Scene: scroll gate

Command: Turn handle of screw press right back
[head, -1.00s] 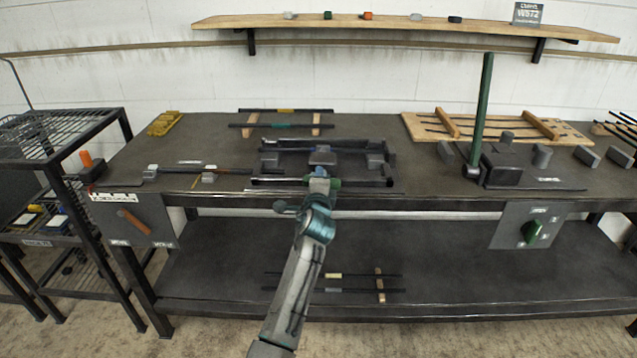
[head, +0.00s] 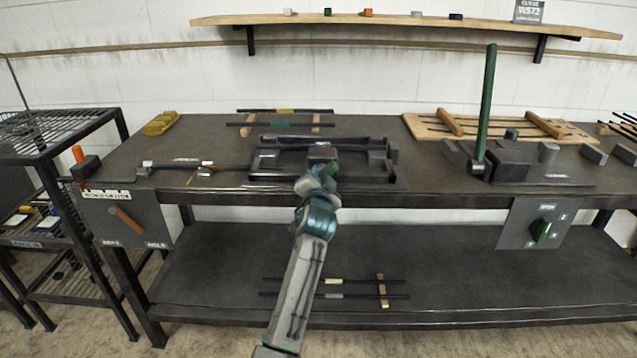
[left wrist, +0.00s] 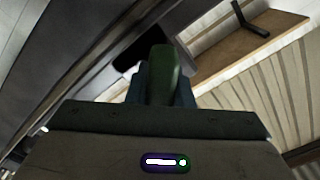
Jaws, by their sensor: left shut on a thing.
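The screw press appears to be the dark frame (head: 265,160) in the middle of the bench, with a grey block (head: 322,151) in it. My left gripper (head: 318,178) is at the front of this frame, reaching in from below. It is shut on a green handle (head: 331,168). In the left wrist view the green handle (left wrist: 166,75) stands up between the fingers, and its lower end is hidden by the gripper body. My wrist covers part of the frame's front edge in the head view. My right gripper is not in view.
A tall green lever (head: 486,105) stands at the right beside a dark block (head: 510,165). Panels with an orange handle (head: 128,219) and a green knob (head: 541,231) hang from the bench front. A wire rack (head: 50,140) stands at the left.

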